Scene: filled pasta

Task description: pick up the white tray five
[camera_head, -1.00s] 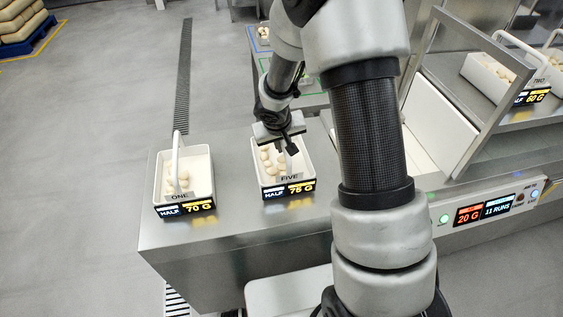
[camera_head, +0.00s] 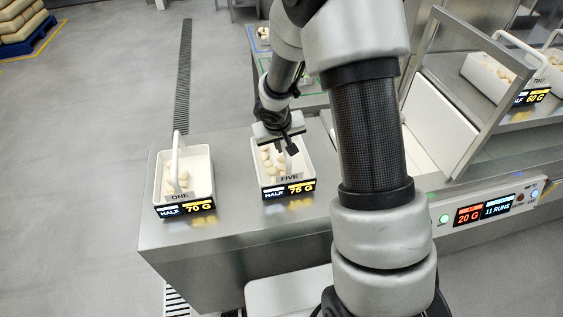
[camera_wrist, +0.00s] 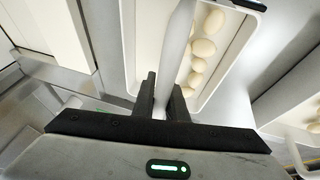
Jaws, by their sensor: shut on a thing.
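The white tray labelled FIVE (camera_head: 308,172) stands on the steel table in the head view, its front sign reading HALF and 75 G. It holds several pale round pieces of pasta. My gripper (camera_head: 287,146) is over the tray from above and shut on its white handle. In the wrist view the two black fingers of my gripper (camera_wrist: 163,105) sit on either side of the handle (camera_wrist: 177,55), with the tray (camera_wrist: 219,85) and its pasta (camera_wrist: 202,48) below. The handle hides part of the tray's inside.
A white tray labelled ONE (camera_head: 201,160), marked 70 G, stands to the left on the steel table (camera_head: 240,235). A machine with a raised frame and a 20 G display (camera_head: 468,215) is at the right. A tray labelled TWO (camera_head: 487,75) stands on a shelf at upper right.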

